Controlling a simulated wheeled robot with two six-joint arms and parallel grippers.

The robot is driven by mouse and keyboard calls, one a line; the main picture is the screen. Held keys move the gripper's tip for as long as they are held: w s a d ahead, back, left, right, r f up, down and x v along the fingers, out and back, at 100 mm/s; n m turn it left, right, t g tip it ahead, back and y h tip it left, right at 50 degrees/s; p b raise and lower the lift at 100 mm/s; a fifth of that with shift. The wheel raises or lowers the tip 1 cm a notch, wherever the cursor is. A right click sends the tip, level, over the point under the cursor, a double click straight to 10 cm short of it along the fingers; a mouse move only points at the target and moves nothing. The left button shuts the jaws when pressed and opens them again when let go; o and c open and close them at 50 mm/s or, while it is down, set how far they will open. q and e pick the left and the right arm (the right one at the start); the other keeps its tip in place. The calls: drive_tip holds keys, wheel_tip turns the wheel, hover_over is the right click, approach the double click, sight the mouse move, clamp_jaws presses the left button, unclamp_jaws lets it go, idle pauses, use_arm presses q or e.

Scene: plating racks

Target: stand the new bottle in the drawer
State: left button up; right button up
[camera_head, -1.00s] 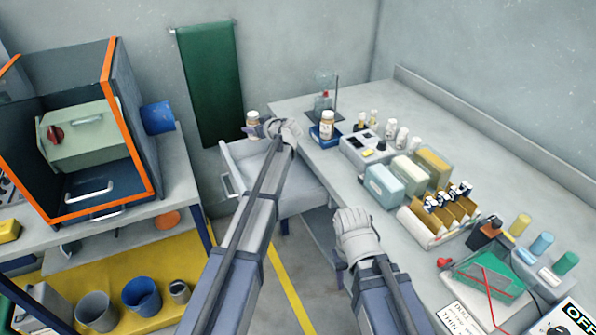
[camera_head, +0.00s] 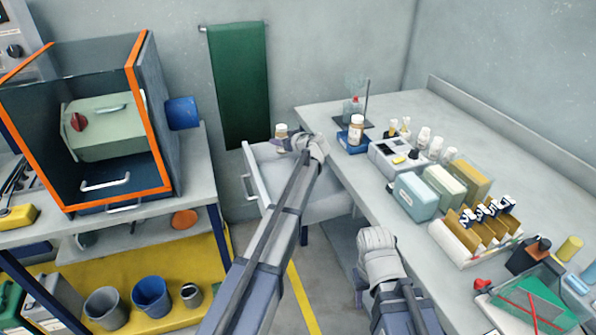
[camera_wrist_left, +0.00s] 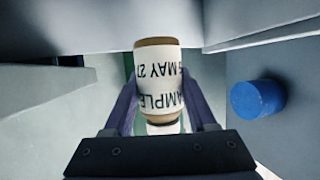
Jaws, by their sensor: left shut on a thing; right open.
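A small bottle (camera_head: 281,130) with a white label and brown ends is held in my left gripper (camera_head: 292,143), above the far part of the open drawer (camera_head: 262,183). The left wrist view shows the bottle (camera_wrist_left: 160,85) between both fingers, its label reading "SAMPLE" and "MAY 27" upside down. Pale drawer walls (camera_wrist_left: 275,32) are around it in that view. Whether the bottle's base touches the drawer floor is hidden.
A similar bottle (camera_head: 356,128) stands on a blue block (camera_head: 350,143) on the bench. Several small bottles, boxes and a card rack (camera_head: 478,232) fill the bench's middle. An orange-edged cabinet (camera_head: 150,110) stands at left.

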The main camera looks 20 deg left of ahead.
sight(282, 152)
use_arm(q)
wheel_tip(282, 152, down, 5)
drive_tip(key=b, duration=0.4)
drive_tip(key=shift+f, duration=0.15)
drive_tip(key=shift+f+b, duration=0.15)
drive_tip(key=shift+b, duration=0.2)
wheel_tip(282, 152, down, 3)
drive_tip(key=b, duration=0.3)
drive_tip(key=shift+f, duration=0.2)
drive_tip(key=shift+f+b, duration=0.2)
drive_tip(key=shift+b, duration=0.25)
drive_tip(key=o, duration=1.4)
drive_tip(key=shift+r, duration=0.1)
drive_tip(key=shift+r+p, duration=0.2)
drive_tip(key=shift+p, duration=0.15)
drive_tip(key=p+v, duration=0.4)
drive_tip(key=v, duration=0.8)
drive_tip(key=shift+s+f, duration=0.1)
